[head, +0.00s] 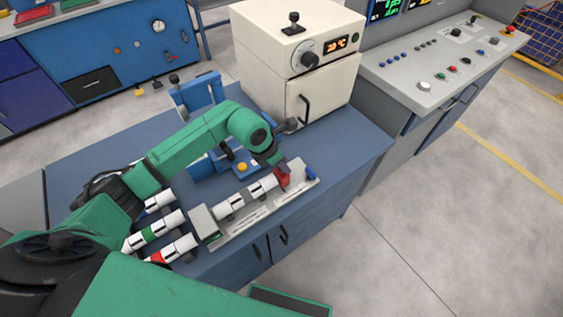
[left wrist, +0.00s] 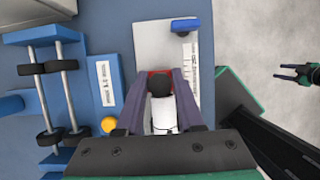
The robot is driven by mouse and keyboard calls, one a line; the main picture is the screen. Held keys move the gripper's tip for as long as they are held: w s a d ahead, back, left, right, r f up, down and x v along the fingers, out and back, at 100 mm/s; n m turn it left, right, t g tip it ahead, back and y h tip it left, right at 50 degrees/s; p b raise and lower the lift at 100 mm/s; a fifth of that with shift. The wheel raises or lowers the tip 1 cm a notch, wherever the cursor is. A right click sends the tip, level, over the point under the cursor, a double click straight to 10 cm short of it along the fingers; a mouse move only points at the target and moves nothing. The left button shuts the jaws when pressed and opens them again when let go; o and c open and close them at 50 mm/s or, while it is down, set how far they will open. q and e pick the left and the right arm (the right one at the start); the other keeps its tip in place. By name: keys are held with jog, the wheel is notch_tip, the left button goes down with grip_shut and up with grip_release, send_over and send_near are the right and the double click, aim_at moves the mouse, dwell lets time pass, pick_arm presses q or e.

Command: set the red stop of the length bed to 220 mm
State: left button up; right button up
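The length bed (head: 262,211) is a grey plate with a scale strip (left wrist: 190,62) along one side. The red stop (head: 284,178) stands near the bed's far right end, by a blue end piece (head: 311,173). My left gripper (head: 279,162) is over the stop. In the left wrist view its two fingers (left wrist: 160,84) flank the partly hidden red stop (left wrist: 150,73); I cannot tell whether they press on it. My right gripper (left wrist: 300,74) is open and empty over the floor.
Several banded pipes (head: 148,234) lie left of the bed. Behind it are a blue fixture with a yellow button (head: 242,167) and a cream oven (head: 297,62). The bench's front edge runs close to the bed. The floor at right is clear.

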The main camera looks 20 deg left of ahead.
pick_arm(q)
grip_shut()
jog(key=shift+r, duration=0.1)
dwell(1.0)
jog(key=shift+w+f+b, duration=0.2)
jog(key=shift+b, duration=0.45)
jog(key=shift+r, duration=0.1)
jog(key=shift+d+r, duration=0.1)
jog(key=o, duration=0.6)
grip_release()
jog(key=shift+s, duration=0.1)
